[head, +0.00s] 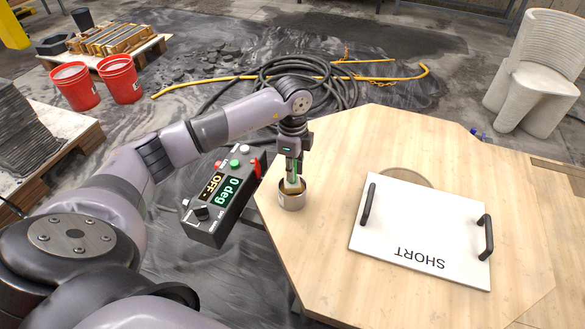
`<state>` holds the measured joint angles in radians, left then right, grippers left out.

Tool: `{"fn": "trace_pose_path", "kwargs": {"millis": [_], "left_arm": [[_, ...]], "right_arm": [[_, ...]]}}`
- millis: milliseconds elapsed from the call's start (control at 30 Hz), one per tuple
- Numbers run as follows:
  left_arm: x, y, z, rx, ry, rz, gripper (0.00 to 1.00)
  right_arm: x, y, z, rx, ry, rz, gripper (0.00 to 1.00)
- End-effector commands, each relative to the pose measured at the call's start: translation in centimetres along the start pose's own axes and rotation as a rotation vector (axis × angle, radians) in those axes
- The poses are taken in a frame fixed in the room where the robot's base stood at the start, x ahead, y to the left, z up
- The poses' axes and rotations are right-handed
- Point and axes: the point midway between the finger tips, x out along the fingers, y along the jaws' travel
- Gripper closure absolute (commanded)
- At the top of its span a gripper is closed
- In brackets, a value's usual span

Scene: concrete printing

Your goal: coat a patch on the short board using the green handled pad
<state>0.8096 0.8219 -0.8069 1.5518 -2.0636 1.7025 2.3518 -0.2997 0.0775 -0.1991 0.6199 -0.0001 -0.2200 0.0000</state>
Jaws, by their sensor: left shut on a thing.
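The short board (420,232) is a white panel lettered SHORT, with a black handle at each side. It lies on the wooden table (315,245), and its lettering is upside down in the head view. My left gripper (292,175) points down over a small metal can (292,201) near the table's left edge. It is shut on the green handled pad (293,184), of which only a little green shows. The pad's lower end is inside the can and hidden. My right gripper is not in view.
A control box (226,205) reading OFF and 0 deg stands left of the can, close to my left arm. A round tan disc (405,177) shows partly behind the board. Red buckets (74,87), hoses (300,80) and a pale printed chair (538,72) are farther off.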

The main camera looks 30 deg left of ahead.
Motion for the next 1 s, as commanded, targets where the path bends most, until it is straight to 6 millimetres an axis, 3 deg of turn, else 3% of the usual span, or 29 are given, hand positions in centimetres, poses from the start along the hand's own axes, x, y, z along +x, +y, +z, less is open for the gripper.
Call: {"fn": "trace_pose_path", "kwargs": {"millis": [100, 700, 1000], "left_arm": [[-1.5, -0.1, 0.0, 0.000, 0.001, -0.002, 1.00], [-6.3, -0.1, 0.0, -0.001, 0.001, -0.004, 1.00], [-6.4, -0.1, 0.0, -0.001, 0.001, -0.003, 1.00]], "right_arm": [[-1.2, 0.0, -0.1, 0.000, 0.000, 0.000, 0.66], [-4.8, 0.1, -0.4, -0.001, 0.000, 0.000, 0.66], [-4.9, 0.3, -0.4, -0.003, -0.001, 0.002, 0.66]]}}
